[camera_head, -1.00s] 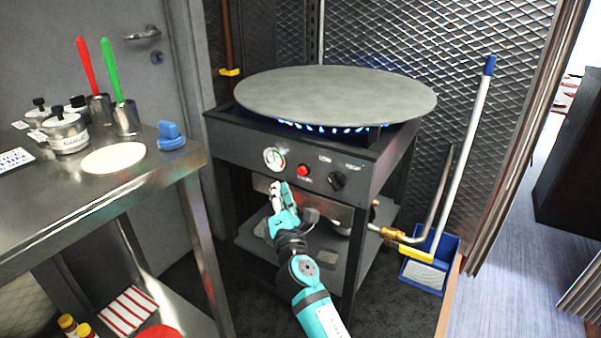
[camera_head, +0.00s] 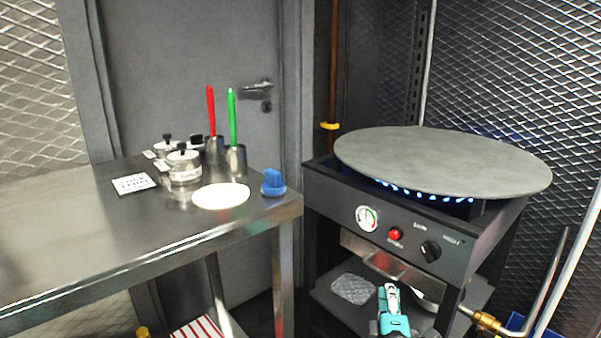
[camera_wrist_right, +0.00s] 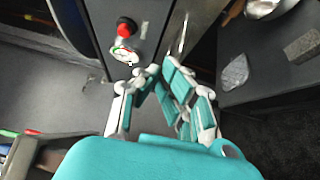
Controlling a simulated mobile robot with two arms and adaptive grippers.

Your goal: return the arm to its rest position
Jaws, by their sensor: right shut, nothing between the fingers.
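My right gripper (camera_head: 391,300) shows at the bottom of the head view, in front of the stove's lower shelf and below its control panel. It is shut and empty. In the right wrist view its teal and white fingers (camera_wrist_right: 158,75) come together in front of the stove panel (camera_wrist_right: 138,22). Most of the right arm is below the head view's edge. My left gripper is in neither view.
The stove's round griddle (camera_head: 445,163) sits over blue flames. A dark knob (camera_head: 430,251) and red button (camera_head: 396,233) are on the front panel. A steel table (camera_head: 120,240) at left holds canisters, handled cups, flatbread (camera_head: 221,195) and a blue object (camera_head: 273,183).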

